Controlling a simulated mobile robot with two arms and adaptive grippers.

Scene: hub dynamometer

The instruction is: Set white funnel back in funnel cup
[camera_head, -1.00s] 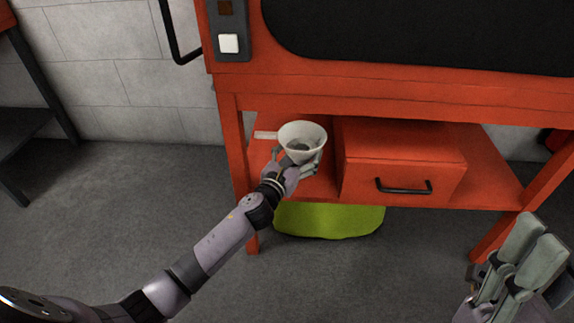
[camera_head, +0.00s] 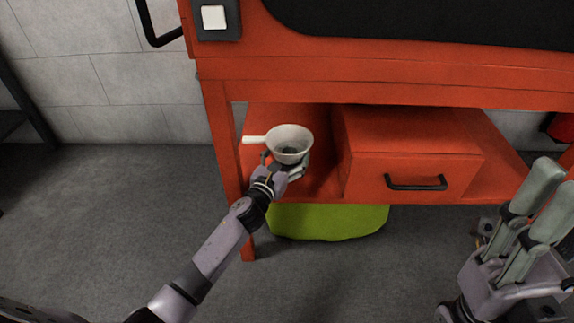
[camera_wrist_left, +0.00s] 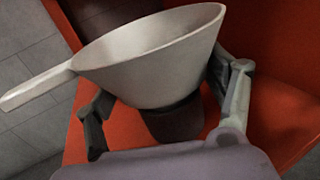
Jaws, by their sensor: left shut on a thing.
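The white funnel (camera_head: 291,136) is at the left part of the red lower shelf, with its handle pointing left. In the left wrist view the funnel (camera_wrist_left: 150,60) fills the upper middle, its wide mouth up and slightly tilted. A dark round part (camera_wrist_left: 176,118) shows right below it; I cannot tell whether this is the funnel cup or the funnel's shaded neck. My left gripper (camera_head: 284,167) is shut on the funnel, its fingers (camera_wrist_left: 165,105) on either side below the rim. My right gripper (camera_head: 546,203) is open and empty at the lower right.
A red box (camera_head: 415,160) with a black handle stands on the shelf (camera_head: 320,180), right of the funnel. A red post (camera_head: 222,160) bounds the shelf on the left. The red machine body (camera_head: 400,75) overhangs above. A green object (camera_head: 328,220) lies on the floor below.

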